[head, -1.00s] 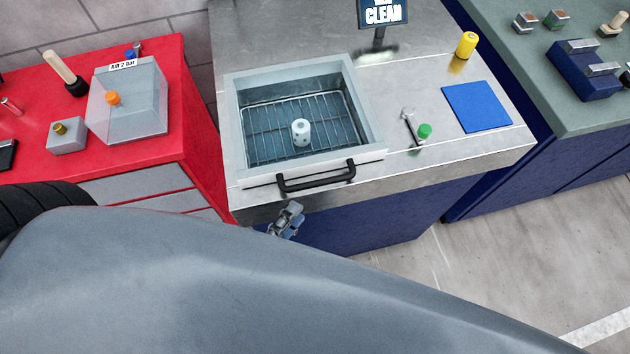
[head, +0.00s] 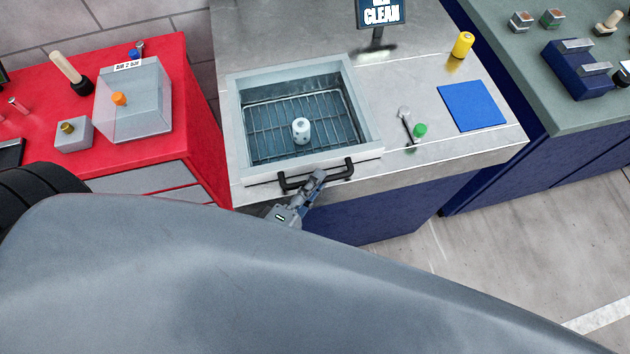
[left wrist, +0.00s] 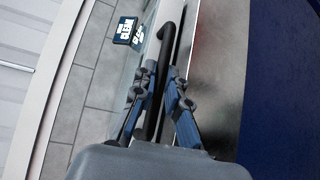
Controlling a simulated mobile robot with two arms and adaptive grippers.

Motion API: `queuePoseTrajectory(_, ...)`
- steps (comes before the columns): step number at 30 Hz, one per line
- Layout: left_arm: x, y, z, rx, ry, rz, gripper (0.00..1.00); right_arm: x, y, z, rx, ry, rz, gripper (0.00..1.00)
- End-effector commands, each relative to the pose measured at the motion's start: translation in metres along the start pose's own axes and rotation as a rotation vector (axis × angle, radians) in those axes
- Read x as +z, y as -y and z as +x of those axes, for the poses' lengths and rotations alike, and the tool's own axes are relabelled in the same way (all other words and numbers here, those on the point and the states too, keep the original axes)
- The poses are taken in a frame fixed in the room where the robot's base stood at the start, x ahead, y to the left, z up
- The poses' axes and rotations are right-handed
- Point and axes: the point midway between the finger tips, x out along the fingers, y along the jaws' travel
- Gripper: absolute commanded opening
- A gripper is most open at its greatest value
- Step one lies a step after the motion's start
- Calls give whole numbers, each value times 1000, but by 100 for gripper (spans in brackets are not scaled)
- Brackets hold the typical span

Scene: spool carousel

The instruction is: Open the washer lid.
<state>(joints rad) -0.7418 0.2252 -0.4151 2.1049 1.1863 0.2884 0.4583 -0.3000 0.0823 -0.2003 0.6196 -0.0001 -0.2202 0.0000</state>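The washer lid (head: 232,100) is down over the basin, a pale grey frame around a see-through pane. A black bar handle (head: 287,184) runs along its front edge. Through the pane I see a wire rack and a white spool (head: 301,130). My right gripper is not in view.
A wrench (head: 406,124), a green-capped item (head: 420,130), a blue mat (head: 471,106) and a yellow bottle (head: 462,45) stand right of the lid. A sign (head: 381,14) rises behind. A red bench (head: 150,150) is left, a green-topped bench (head: 590,120) right.

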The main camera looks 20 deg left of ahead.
Motion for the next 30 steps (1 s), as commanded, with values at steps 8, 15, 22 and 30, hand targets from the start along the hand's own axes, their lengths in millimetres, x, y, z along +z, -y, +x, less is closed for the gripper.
queuePoseTrajectory(8,-1,-1,1,-1,1,1,0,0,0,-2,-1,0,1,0)
queuePoseTrajectory(15,-27,-10,28,0,2,2,0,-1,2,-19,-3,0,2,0)
queuePoseTrajectory(22,-33,-9,33,-2,1,-1,0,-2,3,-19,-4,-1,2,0)
queuePoseTrajectory(30,-32,-9,33,-1,1,-1,22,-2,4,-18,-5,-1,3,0)
